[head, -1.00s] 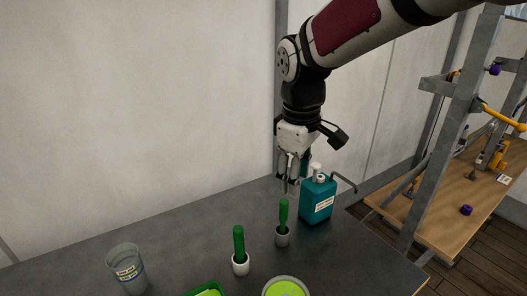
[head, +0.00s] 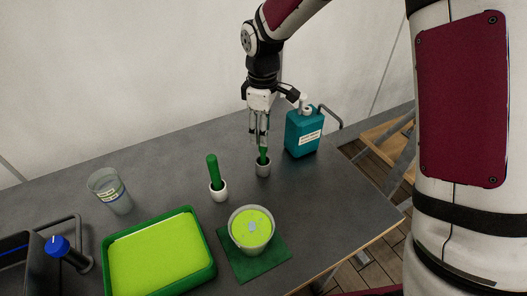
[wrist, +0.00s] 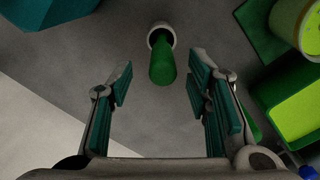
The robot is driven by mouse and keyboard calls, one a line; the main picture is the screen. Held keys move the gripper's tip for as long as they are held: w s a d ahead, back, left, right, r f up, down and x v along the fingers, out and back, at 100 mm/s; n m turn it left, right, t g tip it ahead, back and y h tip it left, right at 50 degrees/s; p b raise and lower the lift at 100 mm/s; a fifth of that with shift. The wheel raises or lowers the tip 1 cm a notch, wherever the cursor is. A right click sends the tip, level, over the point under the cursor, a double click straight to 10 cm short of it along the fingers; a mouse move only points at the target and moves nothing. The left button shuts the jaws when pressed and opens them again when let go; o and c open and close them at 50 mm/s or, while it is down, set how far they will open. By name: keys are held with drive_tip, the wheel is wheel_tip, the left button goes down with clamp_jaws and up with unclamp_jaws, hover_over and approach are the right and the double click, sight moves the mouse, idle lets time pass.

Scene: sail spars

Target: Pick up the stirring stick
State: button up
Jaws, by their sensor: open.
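A green stick (head: 263,155) stands upright in a small grey cup (head: 263,169). A second green stick (head: 212,168) stands in a white cup (head: 218,191) to its left. Neither stick has a readable label, so I cannot tell by name which is the stirring stick. My gripper (head: 259,140) points down over the grey cup, with its fingertips around or just above the stick's top. In the wrist view the stick (wrist: 162,66) shows in the gap between my open fingers, with the cup's pale rim (wrist: 153,32) beyond. I see no contact.
A teal bottle (head: 304,135) stands close right of my gripper. A paint tub (head: 238,238) sits on a green mat (head: 273,262). A green tray (head: 213,270) holds lime paint. A clear cup (head: 110,190) and a sink (head: 20,262) are at left. The table's back left is clear.

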sight(263, 153)
drive_tip(key=f, duration=0.1)
drive_tip(key=f+p, duration=0.1)
drive_tip(key=f, duration=0.3)
drive_tip(key=shift+s+f, duration=0.15)
drive_tip(key=shift+s, duration=0.1)
drive_tip(key=shift+f, duration=0.55)
drive_tip(key=shift+w, duration=0.1)
clamp_jaws()
